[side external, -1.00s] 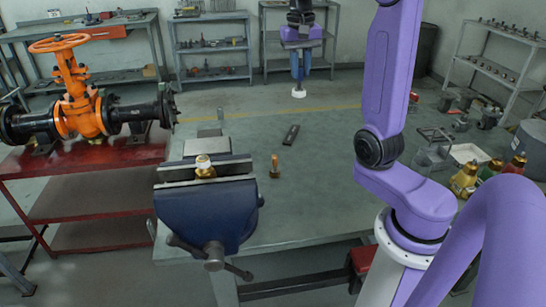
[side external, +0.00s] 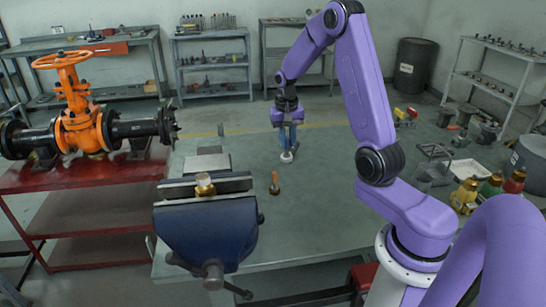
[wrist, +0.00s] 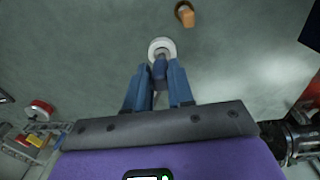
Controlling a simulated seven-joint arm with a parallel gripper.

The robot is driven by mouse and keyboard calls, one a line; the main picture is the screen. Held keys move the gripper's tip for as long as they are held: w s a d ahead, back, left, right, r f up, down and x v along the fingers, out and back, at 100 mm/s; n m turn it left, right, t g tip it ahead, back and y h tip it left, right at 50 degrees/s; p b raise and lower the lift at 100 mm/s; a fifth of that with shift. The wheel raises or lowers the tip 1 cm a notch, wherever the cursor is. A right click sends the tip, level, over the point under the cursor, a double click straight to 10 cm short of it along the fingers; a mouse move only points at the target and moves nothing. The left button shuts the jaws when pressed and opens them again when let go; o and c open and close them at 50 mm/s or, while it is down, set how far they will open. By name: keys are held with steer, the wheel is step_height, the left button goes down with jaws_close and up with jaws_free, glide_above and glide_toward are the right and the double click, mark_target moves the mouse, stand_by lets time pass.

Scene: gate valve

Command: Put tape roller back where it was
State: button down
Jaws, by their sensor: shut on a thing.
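The white tape roller (side external: 287,156) is at the tips of my gripper (side external: 287,142), low over the grey bench. It also shows as a white ring in the wrist view (wrist: 162,48), at the ends of the blue fingers (wrist: 160,75). My gripper is shut on it and points down. I cannot tell whether the roller touches the bench. A brass fitting (side external: 204,185) with a pale top stands in the jaws of the blue vise (side external: 208,232), left of my gripper.
A small wooden-handled tool (side external: 274,184) stands on the bench near the roller, also in the wrist view (wrist: 185,14). The orange gate valve (side external: 78,120) is on the red table at left. Bench around the roller looks mostly clear.

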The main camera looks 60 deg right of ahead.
steer(key=shift+w+d+f, duration=0.6)
steer(key=shift+w+f, duration=0.75)
steer(key=shift+f, duration=0.4)
steer(key=shift+w+d+f, duration=0.65)
steer(key=shift+w+f, duration=0.65)
steer(key=shift+f, duration=0.5)
steer(key=shift+w+d+f, duration=0.6)
steer(key=shift+w+f, duration=0.75)
steer(key=shift+f, duration=0.4)
steer(key=c, duration=1)
jaws_free()
steer(key=shift+f, duration=0.15)
steer(key=shift+a+r, duration=0.2)
steer(key=shift+r, duration=2.9)
steer(key=shift+a+r, duration=0.15)
steer(key=shift+r, duration=2.9)
